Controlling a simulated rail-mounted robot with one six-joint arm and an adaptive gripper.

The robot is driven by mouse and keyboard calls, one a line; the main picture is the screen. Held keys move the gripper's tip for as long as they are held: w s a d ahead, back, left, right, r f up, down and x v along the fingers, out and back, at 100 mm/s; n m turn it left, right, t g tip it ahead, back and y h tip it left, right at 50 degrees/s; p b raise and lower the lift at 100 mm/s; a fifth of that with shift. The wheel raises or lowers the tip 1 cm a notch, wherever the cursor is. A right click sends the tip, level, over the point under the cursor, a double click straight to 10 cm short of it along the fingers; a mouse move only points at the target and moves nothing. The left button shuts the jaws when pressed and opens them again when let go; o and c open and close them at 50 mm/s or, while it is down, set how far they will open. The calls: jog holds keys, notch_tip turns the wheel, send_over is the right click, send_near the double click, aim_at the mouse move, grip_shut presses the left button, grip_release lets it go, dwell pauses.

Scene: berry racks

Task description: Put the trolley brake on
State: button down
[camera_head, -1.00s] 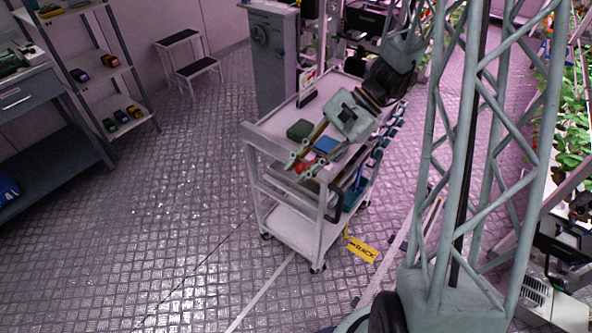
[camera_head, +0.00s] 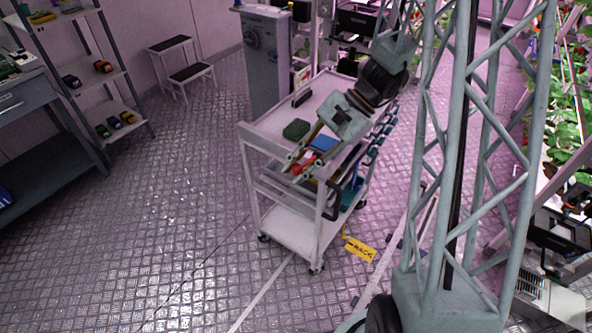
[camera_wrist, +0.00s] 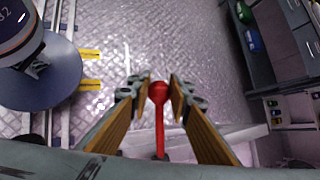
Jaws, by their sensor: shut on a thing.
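The grey-white trolley (camera_head: 287,228) stands on the floor in the middle of the head view. A red lever with a round red knob, the brake lever (camera_wrist: 159,125), stands at the trolley's near end in the wrist view. My gripper (camera_head: 294,168) reaches over the trolley top to this end. In the wrist view, my gripper (camera_wrist: 160,93) has its fingers on both sides of the red knob and is shut on it. In the head view the lever is mostly hidden by the fingers.
A yellow tag (camera_head: 360,249) lies on the floor beside the trolley. Shelves (camera_head: 110,82) and a step stool (camera_head: 187,68) stand at the left. The floor left of the trolley is clear.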

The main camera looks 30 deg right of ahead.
jog(key=c, duration=2.5)
grip_release()
jog(key=shift+s+f, duration=0.2)
jog(key=shift+s, duration=0.05)
jog(key=shift+o, duration=0.4)
jog(key=shift+w, duration=0.1)
jog(key=shift+r, duration=0.1)
jog(key=v, duration=1.2)
jog(key=shift+a+r, duration=0.15)
